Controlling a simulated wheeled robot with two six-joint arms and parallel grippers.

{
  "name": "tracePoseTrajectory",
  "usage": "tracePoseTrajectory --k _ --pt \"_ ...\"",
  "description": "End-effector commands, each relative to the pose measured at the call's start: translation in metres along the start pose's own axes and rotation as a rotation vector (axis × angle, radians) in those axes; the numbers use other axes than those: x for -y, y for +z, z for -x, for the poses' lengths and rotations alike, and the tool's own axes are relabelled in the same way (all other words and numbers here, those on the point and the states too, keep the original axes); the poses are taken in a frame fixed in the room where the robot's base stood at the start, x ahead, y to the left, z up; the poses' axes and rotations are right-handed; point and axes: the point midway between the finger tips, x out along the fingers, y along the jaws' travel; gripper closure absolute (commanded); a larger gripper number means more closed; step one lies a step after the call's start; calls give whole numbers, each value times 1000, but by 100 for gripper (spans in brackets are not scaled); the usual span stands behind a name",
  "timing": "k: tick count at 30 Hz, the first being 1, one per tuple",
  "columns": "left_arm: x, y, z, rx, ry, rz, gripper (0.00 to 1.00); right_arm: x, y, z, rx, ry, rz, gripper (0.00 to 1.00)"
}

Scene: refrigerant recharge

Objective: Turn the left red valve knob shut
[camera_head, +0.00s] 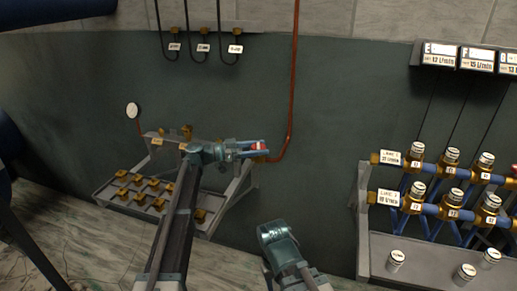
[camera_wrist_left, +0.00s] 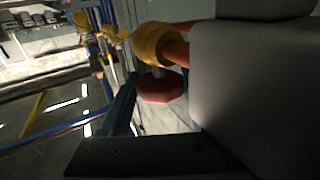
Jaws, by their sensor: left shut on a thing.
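A red valve knob (camera_head: 258,146) sits at the right end of the small rack, by the lower end of a copper-red pipe (camera_head: 291,110). My left gripper (camera_head: 257,150) reaches it from the left, and its fingers are shut on the knob. In the left wrist view the red knob (camera_wrist_left: 160,88) shows below a brass fitting (camera_wrist_left: 157,44), close to my gripper's large grey and dark parts. The contact itself is partly hidden there.
The small rack (camera_head: 215,222) has a sloped tray of brass fittings and a round gauge (camera_head: 132,110). At right stands a rack of labelled brass valves on blue pipes (camera_head: 430,209). Black hoses with tags hang on the wall. The wall between the racks is clear.

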Motion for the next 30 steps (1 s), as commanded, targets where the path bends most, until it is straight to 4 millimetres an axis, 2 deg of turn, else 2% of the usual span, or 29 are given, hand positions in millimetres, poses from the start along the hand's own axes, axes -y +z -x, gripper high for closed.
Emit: tracePoseTrajectory --k 8,22,23,27,30 --pt "2 0 0 -1 62 0 92 0 0 0 0 0 0 50" --pt "0 0 0 -2 71 0 92 0 0 0 0 0 0 50" --pt "0 0 0 -1 71 0 31 0 0 0 0 0 0 50" --pt "0 0 0 -1 71 0 6 0 0 0 0 0 0 50" --pt "0 0 0 -1 71 0 6 0 0 0 0 0 0 50"
